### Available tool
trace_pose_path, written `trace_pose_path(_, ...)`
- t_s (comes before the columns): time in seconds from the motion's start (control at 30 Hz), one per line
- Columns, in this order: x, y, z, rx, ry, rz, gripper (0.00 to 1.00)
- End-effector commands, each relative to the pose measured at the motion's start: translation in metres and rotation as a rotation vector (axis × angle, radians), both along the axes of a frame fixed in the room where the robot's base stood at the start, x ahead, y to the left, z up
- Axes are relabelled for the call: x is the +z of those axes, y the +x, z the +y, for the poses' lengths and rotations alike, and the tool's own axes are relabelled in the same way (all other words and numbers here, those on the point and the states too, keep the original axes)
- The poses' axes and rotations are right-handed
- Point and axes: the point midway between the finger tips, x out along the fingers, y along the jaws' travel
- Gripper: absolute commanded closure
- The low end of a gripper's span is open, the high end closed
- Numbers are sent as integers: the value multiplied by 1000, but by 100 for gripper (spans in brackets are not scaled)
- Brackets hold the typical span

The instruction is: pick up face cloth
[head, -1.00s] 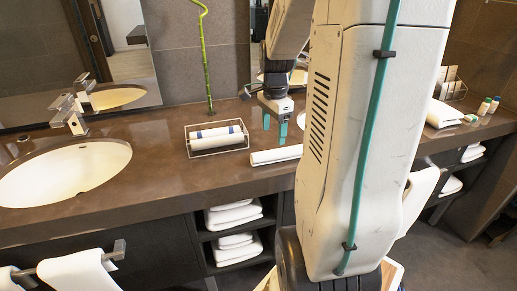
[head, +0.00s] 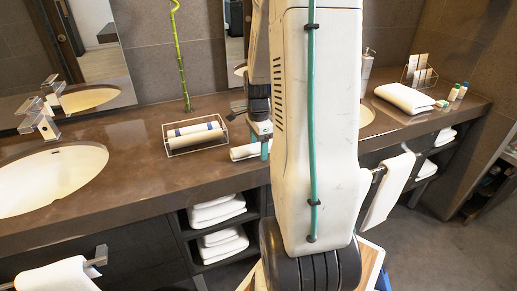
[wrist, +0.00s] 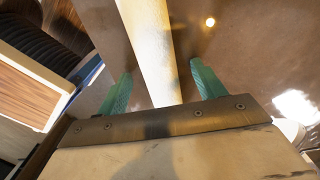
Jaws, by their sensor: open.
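A rolled white face cloth (head: 243,152) lies on the brown counter, right of the wire basket; its right end is hidden behind my arm. My gripper (head: 265,147) is low over the counter at the cloth's right part, and one teal finger shows there. In the wrist view, the pale cloth (wrist: 150,40) runs as a long strip between the two teal fingertips of my gripper (wrist: 161,75). The fingers are apart, one on each side of it, with gaps showing. I cannot tell how far they stand above the counter.
A wire basket (head: 168,147) with rolled cloths stands left of the cloth, with a green bamboo stem (head: 180,60) behind it. A sink (head: 50,178) is at left. A folded towel (head: 404,98) and small bottles (head: 457,92) are at right. The counter's front edge is close.

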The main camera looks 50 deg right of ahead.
Motion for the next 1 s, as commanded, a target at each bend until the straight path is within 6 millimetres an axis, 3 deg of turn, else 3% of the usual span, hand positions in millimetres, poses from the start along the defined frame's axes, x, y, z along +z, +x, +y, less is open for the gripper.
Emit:
trace_pose_path(0.07,0,0,0,0,0,0,31)
trace_pose_path(0.23,0,0,0,0,-1,-1,76)
trace_pose_path(0.27,0,0,0,0,0,0,79)
trace_pose_path(0.67,5,0,-1,0,-2,-2,80)
trace_pose_path(0.93,37,0,-1,0,-3,-4,80)
trace_pose_path(1.0,38,-15,-3,-6,-1,-1,80)
